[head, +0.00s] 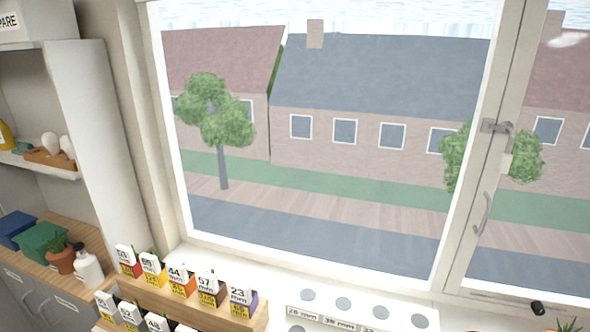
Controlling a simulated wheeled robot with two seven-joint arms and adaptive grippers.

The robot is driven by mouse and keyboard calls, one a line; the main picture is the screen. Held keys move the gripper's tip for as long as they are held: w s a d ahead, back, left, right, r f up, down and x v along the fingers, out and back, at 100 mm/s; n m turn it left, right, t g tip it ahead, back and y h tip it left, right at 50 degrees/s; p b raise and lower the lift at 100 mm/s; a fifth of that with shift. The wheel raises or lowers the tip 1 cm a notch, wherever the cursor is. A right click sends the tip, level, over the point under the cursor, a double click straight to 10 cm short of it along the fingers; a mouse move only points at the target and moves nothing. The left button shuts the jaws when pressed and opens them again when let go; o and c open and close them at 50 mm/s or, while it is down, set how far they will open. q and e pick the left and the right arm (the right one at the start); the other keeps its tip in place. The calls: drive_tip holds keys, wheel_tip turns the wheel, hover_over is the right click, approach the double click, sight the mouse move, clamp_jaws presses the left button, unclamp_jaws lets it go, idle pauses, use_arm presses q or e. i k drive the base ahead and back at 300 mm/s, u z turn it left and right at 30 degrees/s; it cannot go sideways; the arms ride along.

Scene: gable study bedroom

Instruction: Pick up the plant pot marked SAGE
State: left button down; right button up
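Neither of my grippers is in view.
A white bottle (88,270) stands close beside the terracotta pot, with a green box (40,243) behind it. A wooden stepped rack (190,305) holds several numbered boxes. A white board with round holes (365,312) lies below the window (330,140).

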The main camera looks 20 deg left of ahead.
sight(61, 259)
drive_tip(key=u, duration=1.95)
drive_tip(key=k, duration=0.3)
drive_tip(key=u, duration=1.65)
drive_tip(key=i, duration=3.15)
drive_tip(key=z, duration=1.5)
drive_tip(key=i, duration=1)
drive_tip(key=z, duration=1)
